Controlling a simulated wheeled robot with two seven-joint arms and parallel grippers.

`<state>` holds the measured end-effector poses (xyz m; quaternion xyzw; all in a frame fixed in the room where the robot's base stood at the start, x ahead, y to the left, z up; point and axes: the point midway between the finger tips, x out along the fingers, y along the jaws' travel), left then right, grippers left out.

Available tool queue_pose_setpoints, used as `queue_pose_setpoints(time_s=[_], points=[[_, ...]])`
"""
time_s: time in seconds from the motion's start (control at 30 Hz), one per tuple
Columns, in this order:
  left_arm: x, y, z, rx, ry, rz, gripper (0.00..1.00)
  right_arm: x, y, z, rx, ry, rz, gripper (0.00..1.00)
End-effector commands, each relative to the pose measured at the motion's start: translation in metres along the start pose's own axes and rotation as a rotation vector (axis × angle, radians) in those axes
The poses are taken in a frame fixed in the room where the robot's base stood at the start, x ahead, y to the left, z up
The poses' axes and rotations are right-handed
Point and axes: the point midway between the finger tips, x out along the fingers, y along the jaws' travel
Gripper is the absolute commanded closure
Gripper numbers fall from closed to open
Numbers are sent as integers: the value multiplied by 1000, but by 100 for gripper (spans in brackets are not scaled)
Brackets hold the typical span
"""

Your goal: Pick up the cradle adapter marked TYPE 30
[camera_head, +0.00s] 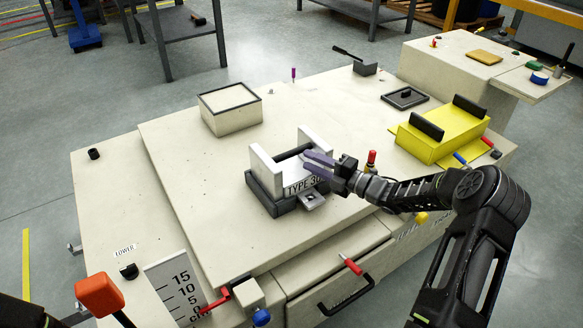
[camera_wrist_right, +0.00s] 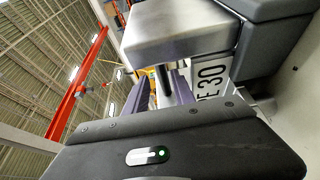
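The cradle adapter marked TYPE 30 (camera_head: 264,168) sits upright near the front middle of the bench in the head view. It has two white uprights and a dark grey base, with its label facing front. Part of that label reads "E 30" in the right wrist view (camera_wrist_right: 210,80). My right gripper (camera_head: 319,163) reaches in from the right, its purple-grey fingers overlapping the adapter's right upright. The fingers look apart in the right wrist view (camera_wrist_right: 164,85). Whether they touch the upright is hard to tell. My left gripper is not in view.
A yellow cradle (camera_head: 428,145) with black pads stands to the right. A beige box (camera_head: 232,117) stands behind left, and a black tray (camera_head: 404,98) lies at the back right. Bench left of the adapter is clear.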

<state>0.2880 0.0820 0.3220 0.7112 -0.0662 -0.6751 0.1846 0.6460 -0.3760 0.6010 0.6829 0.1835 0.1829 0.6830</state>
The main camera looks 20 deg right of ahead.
Motion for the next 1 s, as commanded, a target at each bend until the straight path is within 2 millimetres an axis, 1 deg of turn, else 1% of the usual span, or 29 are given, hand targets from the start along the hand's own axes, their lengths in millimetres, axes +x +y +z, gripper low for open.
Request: queue_pose_setpoints(time_s=[0.07, 0.37, 0.47, 0.6, 0.73, 0.83, 1.0], points=[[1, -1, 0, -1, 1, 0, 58, 3, 0, 0, 0, 0, 1, 69], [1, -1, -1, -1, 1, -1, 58, 6, 0, 0, 0, 0, 1, 69], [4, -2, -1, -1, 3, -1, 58, 15, -2, 0, 0, 0, 1, 69], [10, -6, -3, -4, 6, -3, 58, 36, -4, -1, 1, 0, 3, 69], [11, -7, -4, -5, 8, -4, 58, 51, -3, -1, 1, 0, 0, 69], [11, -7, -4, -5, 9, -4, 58, 56, -2, -1, 1, 0, 0, 69], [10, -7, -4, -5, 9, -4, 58, 55, -2, -1, 1, 0, -1, 69]])
